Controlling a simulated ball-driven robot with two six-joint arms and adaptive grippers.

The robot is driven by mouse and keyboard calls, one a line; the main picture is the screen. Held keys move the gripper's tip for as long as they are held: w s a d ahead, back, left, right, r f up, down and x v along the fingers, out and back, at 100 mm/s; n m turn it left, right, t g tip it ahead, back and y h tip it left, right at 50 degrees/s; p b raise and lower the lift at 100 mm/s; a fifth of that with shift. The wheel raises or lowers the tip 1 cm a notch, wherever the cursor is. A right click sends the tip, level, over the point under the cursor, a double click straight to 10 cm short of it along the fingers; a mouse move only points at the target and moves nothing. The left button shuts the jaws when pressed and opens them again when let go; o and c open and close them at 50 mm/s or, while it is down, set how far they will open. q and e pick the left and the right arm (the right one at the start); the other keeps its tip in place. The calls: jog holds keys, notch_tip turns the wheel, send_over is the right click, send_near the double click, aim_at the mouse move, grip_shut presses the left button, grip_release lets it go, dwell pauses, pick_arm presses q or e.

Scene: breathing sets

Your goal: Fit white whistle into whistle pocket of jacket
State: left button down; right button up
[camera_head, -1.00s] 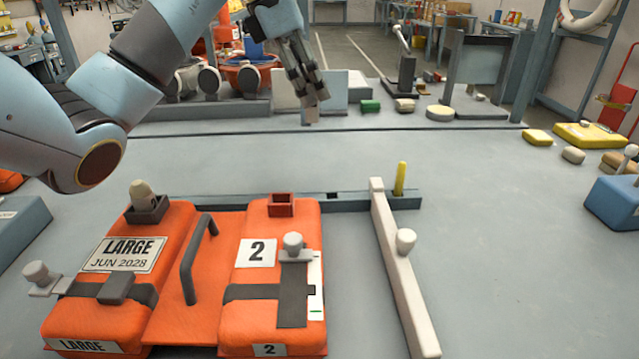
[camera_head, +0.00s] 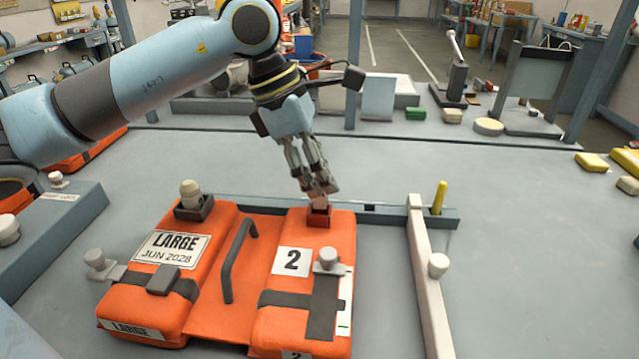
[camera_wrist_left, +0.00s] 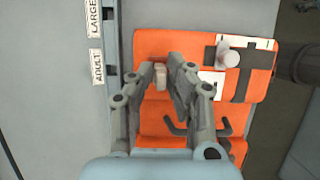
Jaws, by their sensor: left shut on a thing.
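The orange jacket (camera_head: 215,310) lies flat on the table, with a grey handle (camera_head: 232,262) across its middle. The whistle pocket (camera_head: 319,217) is a small red open-topped box at the far end of its right half. My left gripper (camera_head: 320,188) points down right over this pocket, shut on the small pale whistle (camera_head: 318,202). The whistle's lower end is at the pocket's mouth; I cannot tell how far inside it is. The left wrist view shows the whistle (camera_wrist_left: 160,76) at the fingertips (camera_wrist_left: 164,66), over the jacket's edge. My right gripper is not in view.
A pale knobbed light (camera_head: 190,192) stands in a dark holder on the jacket's left half. A white bar (camera_head: 428,270) with a knob lies right of the jacket, near a yellow peg (camera_head: 439,197). A blue-grey block (camera_head: 60,225) stands at left.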

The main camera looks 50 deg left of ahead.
aim_at(319, 207)
pick_arm(q)
notch_tip(319, 207, down, 2)
jog(key=shift+f, duration=0.4)
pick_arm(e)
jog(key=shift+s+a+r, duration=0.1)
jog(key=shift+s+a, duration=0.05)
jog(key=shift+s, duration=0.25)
pick_arm(q)
jog(key=shift+f, duration=0.2)
jog(key=c, duration=1.3)
grip_release()
jog(key=shift+r, duration=0.1)
